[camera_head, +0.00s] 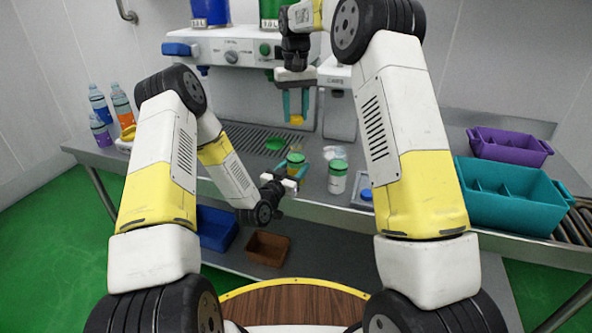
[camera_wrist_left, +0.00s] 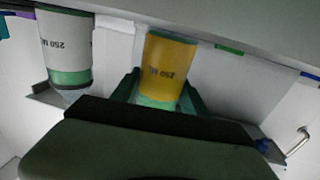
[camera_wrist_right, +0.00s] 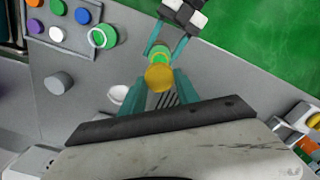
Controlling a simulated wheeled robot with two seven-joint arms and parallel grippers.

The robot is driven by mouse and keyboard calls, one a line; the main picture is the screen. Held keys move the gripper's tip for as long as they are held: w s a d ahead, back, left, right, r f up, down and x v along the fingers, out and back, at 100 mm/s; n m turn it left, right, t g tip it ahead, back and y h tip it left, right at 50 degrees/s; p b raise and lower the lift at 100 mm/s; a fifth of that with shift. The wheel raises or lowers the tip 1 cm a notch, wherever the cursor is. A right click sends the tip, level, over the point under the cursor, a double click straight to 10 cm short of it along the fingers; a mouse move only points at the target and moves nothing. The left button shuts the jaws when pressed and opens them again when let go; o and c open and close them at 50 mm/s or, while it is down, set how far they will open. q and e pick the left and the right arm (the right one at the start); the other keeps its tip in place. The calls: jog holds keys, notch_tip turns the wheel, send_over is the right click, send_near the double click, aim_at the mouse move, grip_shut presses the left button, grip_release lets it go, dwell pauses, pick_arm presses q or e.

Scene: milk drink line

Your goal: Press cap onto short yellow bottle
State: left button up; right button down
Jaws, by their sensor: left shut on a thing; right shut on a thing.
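The short yellow bottle (camera_head: 295,168) stands upright above the counter, with a green upper part. My left gripper (camera_head: 292,173) is shut around it from the front. In the left wrist view the bottle (camera_wrist_left: 168,68) appears upside down, with its "250 ML" print, between the fingers. The yellow cap (camera_head: 296,119) is between the fingertips of my right gripper (camera_head: 296,106), above the bottle and apart from it. In the right wrist view the cap (camera_wrist_right: 159,77) partly covers the bottle's green top (camera_wrist_right: 159,54).
A white bottle with a green top (camera_head: 338,178) stands just right of the yellow one. A tray of coloured caps (camera_wrist_right: 48,20) shows in the right wrist view. Teal (camera_head: 505,195) and purple (camera_head: 505,148) bins stand right.

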aim_at(296, 141)
pick_arm(q)
grip_shut()
pick_arm(e)
jog(key=shift+f, duration=2.5)
jog(key=shift+f, duration=0.9)
jog(key=shift+f, duration=0.6)
jog(key=c, duration=0.8)
grip_release()
